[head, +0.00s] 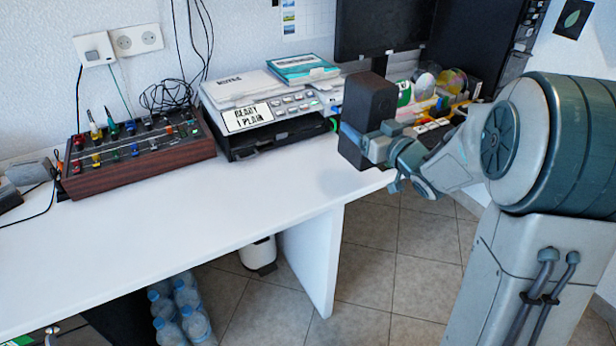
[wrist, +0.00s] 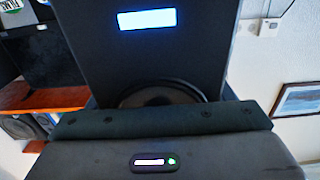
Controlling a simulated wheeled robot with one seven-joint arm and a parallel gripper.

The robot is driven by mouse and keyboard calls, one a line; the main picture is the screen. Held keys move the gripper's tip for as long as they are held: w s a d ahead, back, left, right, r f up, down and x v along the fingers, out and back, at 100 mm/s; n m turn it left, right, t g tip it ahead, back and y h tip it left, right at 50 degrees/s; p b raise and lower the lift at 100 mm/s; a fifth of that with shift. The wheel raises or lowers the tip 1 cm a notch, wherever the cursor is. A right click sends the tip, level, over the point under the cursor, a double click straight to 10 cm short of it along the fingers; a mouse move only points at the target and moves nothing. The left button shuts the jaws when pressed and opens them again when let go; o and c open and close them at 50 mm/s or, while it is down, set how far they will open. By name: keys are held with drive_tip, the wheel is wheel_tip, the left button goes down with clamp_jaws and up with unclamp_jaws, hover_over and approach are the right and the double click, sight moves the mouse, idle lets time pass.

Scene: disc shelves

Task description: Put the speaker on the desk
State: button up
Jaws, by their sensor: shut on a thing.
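The speaker (head: 368,105) is a tall black box, held upright at the right end of the white desk (head: 250,215). My gripper (head: 374,146) is shut on its lower part, reaching in from the right. The speaker's base appears close to the desk's right edge; I cannot tell whether it touches the desktop. In the wrist view the speaker (wrist: 150,55) fills the upper middle, with a lit panel and part of a round cone.
A wooden-sided mixer (head: 140,155) and a printer (head: 265,105) stand along the back of the desk, with a teal box (head: 302,68) on top. Colourful discs (head: 425,85) and cases lie behind the speaker. The desk's front middle is clear. Bottles (head: 180,310) stand below.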

drive_tip(key=shift+w+a+f+b, duration=0.4)
drive_tip(key=shift+a+f+b, duration=0.05)
drive_tip(key=shift+a+f, duration=1.4)
drive_tip(key=shift+w+a+f+b, duration=0.4)
drive_tip(key=shift+a+f+b, duration=0.05)
drive_tip(key=shift+a+f, duration=1.35)
drive_tip(key=shift+w+a+f+b, duration=0.45)
drive_tip(key=shift+a+f, duration=1.25)
drive_tip(key=shift+a, duration=0.3)
drive_tip(key=shift+f, duration=0.1)
drive_tip(key=o, duration=1.4)
drive_tip(key=shift+f, duration=0.1)
